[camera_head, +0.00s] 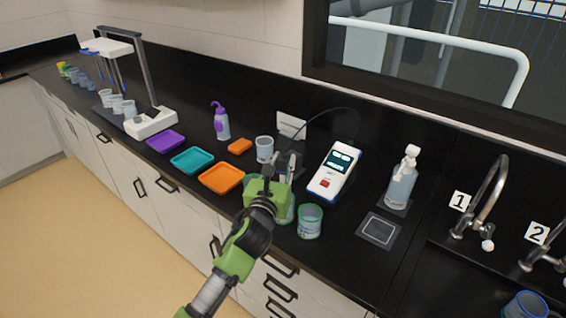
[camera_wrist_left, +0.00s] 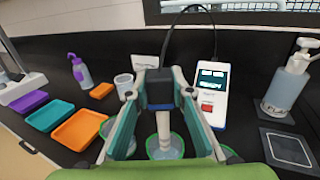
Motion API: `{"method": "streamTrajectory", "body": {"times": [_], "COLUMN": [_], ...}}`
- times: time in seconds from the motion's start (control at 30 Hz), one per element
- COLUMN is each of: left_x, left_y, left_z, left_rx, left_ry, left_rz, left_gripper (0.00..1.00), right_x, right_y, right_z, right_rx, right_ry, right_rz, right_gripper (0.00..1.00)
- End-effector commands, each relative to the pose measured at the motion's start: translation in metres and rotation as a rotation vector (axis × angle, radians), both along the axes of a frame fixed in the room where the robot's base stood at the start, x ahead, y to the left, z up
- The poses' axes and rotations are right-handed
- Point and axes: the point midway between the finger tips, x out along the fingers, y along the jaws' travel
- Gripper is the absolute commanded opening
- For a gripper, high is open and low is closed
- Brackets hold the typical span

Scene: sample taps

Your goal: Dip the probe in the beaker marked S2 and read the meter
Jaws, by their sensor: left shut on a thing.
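The probe has a dark block-shaped head (camera_wrist_left: 159,92) and a pale stem (camera_wrist_left: 163,128). My left gripper (camera_head: 268,188), also in the left wrist view (camera_wrist_left: 159,95), is shut on the probe head. The stem points down at a green-rimmed beaker (camera_wrist_left: 177,149), partly hidden by my gripper; I cannot tell how deep the tip is. A second green-rimmed beaker (camera_head: 310,222) stands to its right. I cannot read either beaker's marking. The white and blue meter (camera_head: 335,172) has a lit display, digits too small to read, and a red button. My right gripper is out of view.
A white cup (camera_head: 264,149) and an orange tray (camera_head: 221,178) are left of the gripper. A pump bottle (camera_head: 402,180) and a square pad (camera_head: 380,229) are to the right. A thin black cable (camera_wrist_left: 190,9) arches above the probe and meter.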

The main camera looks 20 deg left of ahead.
Motion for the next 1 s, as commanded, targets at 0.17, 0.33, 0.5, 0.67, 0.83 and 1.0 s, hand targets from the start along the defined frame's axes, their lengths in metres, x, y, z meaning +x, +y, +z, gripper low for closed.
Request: {"method": "streamTrajectory", "body": {"times": [0.17,0.33,0.5,0.67,0.83,1.0], "left_x": [0.0,0.0,0.0,0.0,0.0,0.0], "left_y": [0.0,0.0,0.0,0.0,0.0,0.0], "left_z": [-0.008,-0.017,-0.026,-0.034,-0.042,-0.051], "left_rx": [0.0,0.001,0.0,0.001,0.0,0.001], "left_ry": [-0.001,-0.001,-0.001,-0.001,0.0,-0.001], "left_rz": [0.0,0.0,-0.001,-0.001,-0.001,-0.001], "left_gripper": [0.02,0.02,0.02,0.02,0.02,0.02], "right_x": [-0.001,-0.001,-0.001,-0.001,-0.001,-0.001], "right_y": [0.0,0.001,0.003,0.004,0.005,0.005], "right_z": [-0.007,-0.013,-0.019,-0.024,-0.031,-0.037], "right_rx": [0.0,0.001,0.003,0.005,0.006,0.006], "right_ry": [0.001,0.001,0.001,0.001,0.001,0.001], "right_rz": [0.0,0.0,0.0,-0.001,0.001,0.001], "right_gripper": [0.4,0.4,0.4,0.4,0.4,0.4]}}
